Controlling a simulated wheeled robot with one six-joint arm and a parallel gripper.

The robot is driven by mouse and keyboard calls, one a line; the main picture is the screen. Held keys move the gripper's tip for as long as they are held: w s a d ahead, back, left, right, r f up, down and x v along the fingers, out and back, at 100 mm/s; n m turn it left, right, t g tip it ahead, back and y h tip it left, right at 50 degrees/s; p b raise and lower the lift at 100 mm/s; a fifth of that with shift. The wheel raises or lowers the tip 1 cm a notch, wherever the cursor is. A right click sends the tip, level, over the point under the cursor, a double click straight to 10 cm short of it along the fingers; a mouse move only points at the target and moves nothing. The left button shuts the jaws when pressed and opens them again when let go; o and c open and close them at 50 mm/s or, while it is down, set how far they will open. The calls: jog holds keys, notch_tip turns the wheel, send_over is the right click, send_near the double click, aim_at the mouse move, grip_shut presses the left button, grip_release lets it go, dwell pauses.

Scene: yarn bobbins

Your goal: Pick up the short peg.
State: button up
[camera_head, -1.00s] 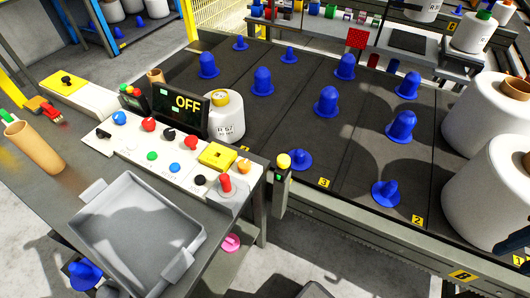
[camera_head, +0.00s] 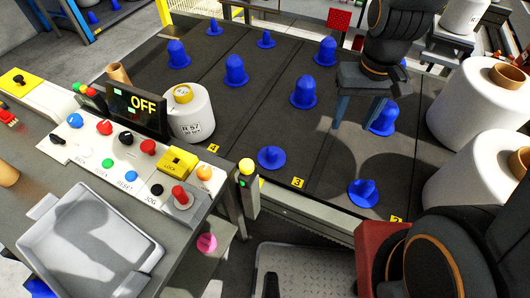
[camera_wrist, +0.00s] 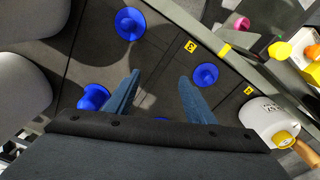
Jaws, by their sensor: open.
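Several blue pegs stand on the dark deck. Low pegs with wide round bases stand near the front edge: one at the right (camera_head: 363,193), also at the top of the wrist view (camera_wrist: 130,24), and one further left (camera_head: 272,157), right of the fingers in the wrist view (camera_wrist: 205,75). Taller, thicker pegs stand behind, such as this one (camera_head: 303,92). My gripper (camera_head: 358,115) is open and empty, fingers down over the deck, beside a blue peg (camera_head: 383,118) partly hidden by it. In the wrist view (camera_wrist: 159,78), a peg is mostly hidden behind the gripper body.
Large white bobbins (camera_head: 475,115) stand at the right. A smaller white bobbin (camera_head: 190,112) stands at the deck's left beside the control panel (camera_head: 130,160). A grey tray (camera_head: 90,245) lies at the front left. A post with a yellow top (camera_head: 247,185) stands at the deck's front edge.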

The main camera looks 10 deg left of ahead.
jog(key=w+a+f+n+b, duration=0.15)
jog(key=w+a+f, duration=0.35)
jog(key=a+f, duration=0.5)
jog(key=n, duration=0.3)
send_over(272, 149)
jog(key=shift+g, duration=0.3)
notch_tip(272, 149, down, 6)
jog(key=shift+s, duration=0.15)
jog(key=shift+f+p, duration=0.55)
jog(key=shift+f, duration=3.35)
grip_shut()
